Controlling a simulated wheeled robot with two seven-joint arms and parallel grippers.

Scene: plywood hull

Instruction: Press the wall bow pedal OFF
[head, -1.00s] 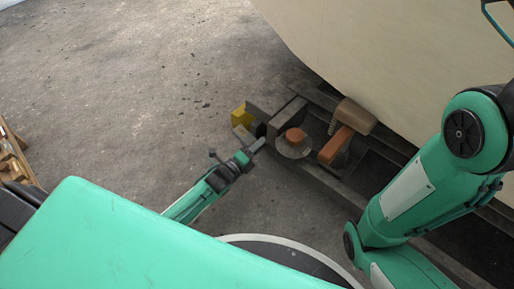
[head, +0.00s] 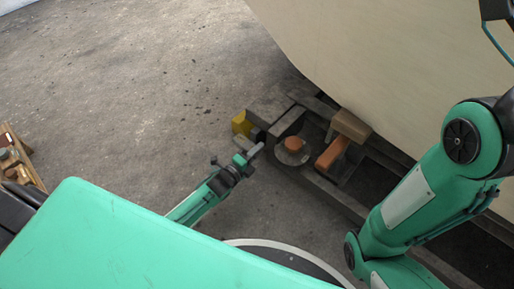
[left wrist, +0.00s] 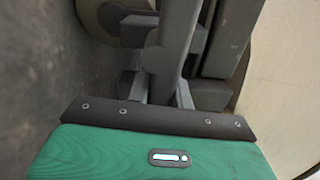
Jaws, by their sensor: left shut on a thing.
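My left gripper (head: 249,155) reaches in low at the near left corner of the dark frame under the pale hull (head: 400,70). It is shut on a grey bar, which runs up between the fingers in the left wrist view (left wrist: 177,45). A yellow block (head: 240,123) with a grey piece beside it stands just beyond the gripper. I cannot tell which part is the pedal, or whether it is pressed. An orange knob (head: 293,143) sits on a round grey disc to the right. My right gripper is not in view.
An orange block (head: 333,151) and a brown block (head: 351,126) stand on the frame (head: 335,195) right of the knob. A wooden crate (head: 20,160) is at the far left. The concrete floor (head: 120,100) on the left is clear.

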